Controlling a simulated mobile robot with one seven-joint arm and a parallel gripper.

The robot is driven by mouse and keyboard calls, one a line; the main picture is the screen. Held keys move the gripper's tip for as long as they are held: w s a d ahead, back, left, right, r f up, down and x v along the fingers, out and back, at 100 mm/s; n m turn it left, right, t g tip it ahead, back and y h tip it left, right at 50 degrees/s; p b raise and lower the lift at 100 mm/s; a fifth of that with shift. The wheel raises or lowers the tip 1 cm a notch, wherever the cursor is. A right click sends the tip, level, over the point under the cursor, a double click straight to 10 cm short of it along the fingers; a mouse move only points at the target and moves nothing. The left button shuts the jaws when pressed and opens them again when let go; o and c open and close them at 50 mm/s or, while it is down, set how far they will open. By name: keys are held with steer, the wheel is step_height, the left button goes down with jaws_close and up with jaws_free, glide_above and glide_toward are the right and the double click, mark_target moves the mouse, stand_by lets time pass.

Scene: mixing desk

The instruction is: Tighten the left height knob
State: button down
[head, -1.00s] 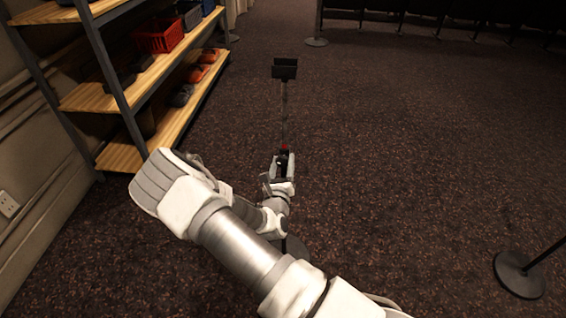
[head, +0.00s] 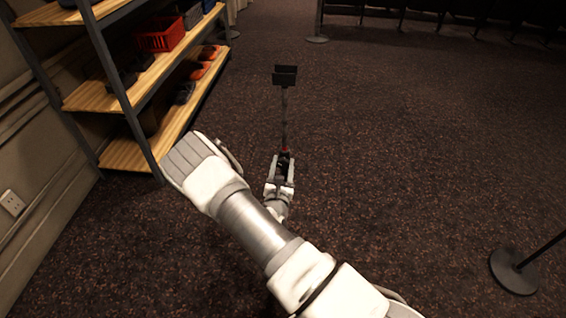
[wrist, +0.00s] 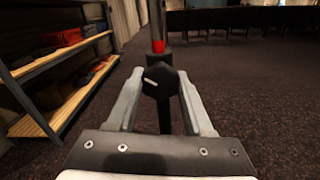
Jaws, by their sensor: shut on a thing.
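The height knob (wrist: 161,82) is black and faceted with a pale mark on its face. It sits on the dark pole of a stand, just below a red band (wrist: 158,46). My gripper (wrist: 162,95) has one finger on each side of the knob and is shut on it. In the head view my gripper (head: 283,168) is at the pole (head: 284,120), below the stand's flat black top (head: 285,76). The lower pole and base are hidden behind my arm. Only one height knob is clearly visible.
A shelf rack (head: 125,95) with wooden boards, a red basket (head: 160,34) and shoes stands at the left by the wall. A round-based post (head: 515,271) stands at the lower right. The carpet right of the stand is open.

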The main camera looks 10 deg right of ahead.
stand_by(0.3)
steer(key=shift+c, duration=1.5)
jaws_free()
steer(key=shift+s, duration=0.15)
steer(key=p+v, duration=0.2)
steer(key=v, duration=1.5)
steer(key=shift+r, duration=0.1)
